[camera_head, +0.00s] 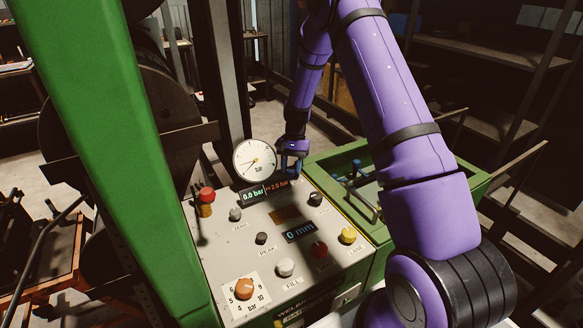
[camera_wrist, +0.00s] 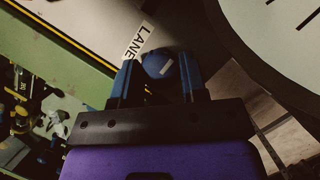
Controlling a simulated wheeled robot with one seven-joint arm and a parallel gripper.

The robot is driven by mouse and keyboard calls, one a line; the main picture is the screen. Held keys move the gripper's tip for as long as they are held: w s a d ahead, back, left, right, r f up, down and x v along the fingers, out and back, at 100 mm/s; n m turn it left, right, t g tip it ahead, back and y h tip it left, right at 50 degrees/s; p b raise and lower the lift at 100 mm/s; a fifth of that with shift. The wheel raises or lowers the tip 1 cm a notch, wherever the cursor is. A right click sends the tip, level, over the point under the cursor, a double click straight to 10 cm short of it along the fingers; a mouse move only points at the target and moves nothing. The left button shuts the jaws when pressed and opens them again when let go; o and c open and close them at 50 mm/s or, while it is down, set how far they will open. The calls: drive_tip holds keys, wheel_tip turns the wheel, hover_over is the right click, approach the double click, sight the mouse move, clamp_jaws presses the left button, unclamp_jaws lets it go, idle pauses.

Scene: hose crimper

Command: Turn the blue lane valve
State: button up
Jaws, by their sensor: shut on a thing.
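The blue lane valve (camera_wrist: 158,65) is a round blue knob with a pale mark on its face. It sits between the two dark blue fingers of my gripper (camera_wrist: 159,75), beside a white tag reading LANE (camera_wrist: 138,41). My gripper is shut on the knob. In the head view my gripper (camera_head: 291,171) is at the back edge of the control panel, just right of the round gauge. There I cannot tell the knob from the fingers.
The round white gauge (camera_head: 254,160) stands close to my gripper. The panel (camera_head: 260,225) carries several knobs and a display reading 0.0 bar (camera_head: 254,194). A green post (camera_head: 95,130) rises at left. A green tray (camera_head: 350,165) with small parts lies right of the panel.

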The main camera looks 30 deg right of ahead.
idle(0.3)
drive_tip(key=o, duration=0.9)
drive_tip(key=v, duration=1)
drive_tip(key=shift+d+r, duration=0.15)
drive_tip(key=shift+r, duration=0.15)
drive_tip(key=shift+w, duration=0.1)
